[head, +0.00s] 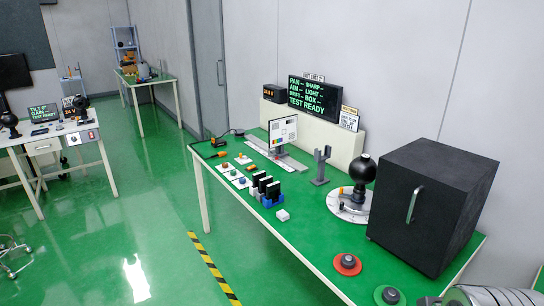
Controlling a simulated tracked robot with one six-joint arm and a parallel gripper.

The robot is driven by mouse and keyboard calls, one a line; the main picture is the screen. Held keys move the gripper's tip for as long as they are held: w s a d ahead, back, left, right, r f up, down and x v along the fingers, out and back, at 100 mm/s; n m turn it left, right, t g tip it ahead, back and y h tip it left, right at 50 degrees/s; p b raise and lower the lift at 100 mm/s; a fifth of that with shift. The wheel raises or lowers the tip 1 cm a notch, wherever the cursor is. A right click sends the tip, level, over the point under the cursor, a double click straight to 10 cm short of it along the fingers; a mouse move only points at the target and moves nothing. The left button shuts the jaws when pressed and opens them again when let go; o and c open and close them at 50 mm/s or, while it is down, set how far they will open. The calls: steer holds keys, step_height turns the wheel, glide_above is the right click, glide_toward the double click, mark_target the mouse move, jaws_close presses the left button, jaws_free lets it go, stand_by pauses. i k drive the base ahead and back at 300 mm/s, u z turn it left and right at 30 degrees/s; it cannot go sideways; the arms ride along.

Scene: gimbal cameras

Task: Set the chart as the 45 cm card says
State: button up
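The chart (283,131) is a white upright board with dark and grey test patches. It stands on a white strip with markings (263,150) on the green table, towards its back. Its position along the strip is too small to read. A white card with black print (349,118) stands at the right of the display. Another small white card (313,77) sits above the display. I cannot read a 45 cm mark on either. My gripper is not in view.
The display (315,97) reads TEST READY.

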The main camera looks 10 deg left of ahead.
mark_target(281, 131)
steer(key=z, duration=0.15)
steer(key=k, duration=0.15)
steer(key=u, duration=1.3)
steer(key=i, duration=3.25)
